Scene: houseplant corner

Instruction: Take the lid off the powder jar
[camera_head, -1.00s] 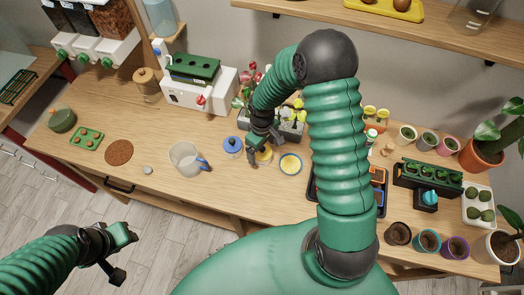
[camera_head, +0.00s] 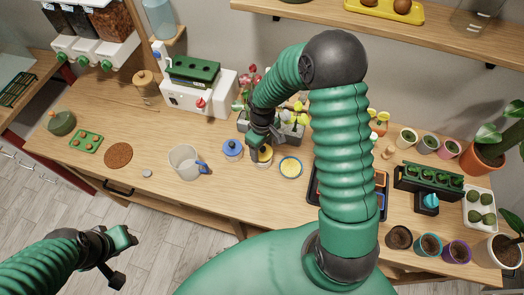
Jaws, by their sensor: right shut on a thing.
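My left gripper (camera_head: 126,240) hangs at the lower left, in front of the worktop and away from the jars. Its fingers are too unclear to read.
A grey planter with flowers (camera_head: 291,133) is close behind my right gripper. My right arm hides part of a dark tray (camera_head: 316,188). The worktop's front left has bare room.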

